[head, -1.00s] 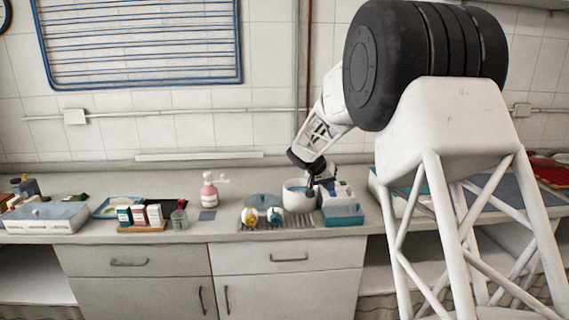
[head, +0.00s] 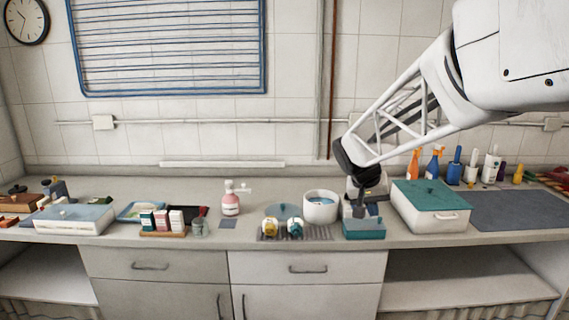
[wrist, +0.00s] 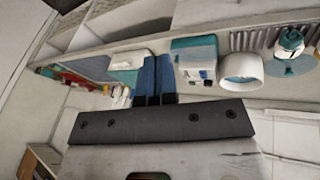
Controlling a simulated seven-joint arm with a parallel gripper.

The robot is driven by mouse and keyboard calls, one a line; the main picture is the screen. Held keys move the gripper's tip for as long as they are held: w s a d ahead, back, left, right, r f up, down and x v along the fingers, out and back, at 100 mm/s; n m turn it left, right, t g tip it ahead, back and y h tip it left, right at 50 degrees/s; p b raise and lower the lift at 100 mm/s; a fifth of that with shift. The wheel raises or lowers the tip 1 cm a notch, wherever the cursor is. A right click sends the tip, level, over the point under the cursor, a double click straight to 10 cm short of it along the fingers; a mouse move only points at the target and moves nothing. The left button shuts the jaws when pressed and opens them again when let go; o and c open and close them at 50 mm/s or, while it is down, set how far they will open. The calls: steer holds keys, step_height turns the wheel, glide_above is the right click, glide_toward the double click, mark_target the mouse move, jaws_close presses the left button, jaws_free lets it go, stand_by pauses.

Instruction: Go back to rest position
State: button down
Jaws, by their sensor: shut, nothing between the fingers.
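My gripper (head: 359,208) hangs over the right part of the counter, just behind and above a small teal box (head: 364,230). In the wrist view its two blue fingers (wrist: 156,75) are together with nothing between them. A round white pot (head: 320,207) with something blue inside stands left of my gripper. It also shows in the wrist view (wrist: 241,70), right of the fingers and apart from them. My arm reaches in from the upper right and hides part of the counter behind the gripper.
A white box with a green lid (head: 431,205) stands close on the right. Several spray bottles (head: 433,165) stand behind it. A ribbed mat (head: 311,234) with two small items lies in front of the pot. The space above the counter's left half is clear.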

steer(key=s+a+f+n+y, duration=0.1)
steer(key=s+a+y, duration=0.1)
steer(key=s, duration=1.5)
steer(key=s+a+f+n+y, duration=0.1)
steer(key=s+a+f+y, duration=0.1)
steer(key=s, duration=1.5)
steer(key=shift+f+n, duration=0.2)
steer(key=shift+n, duration=0.2)
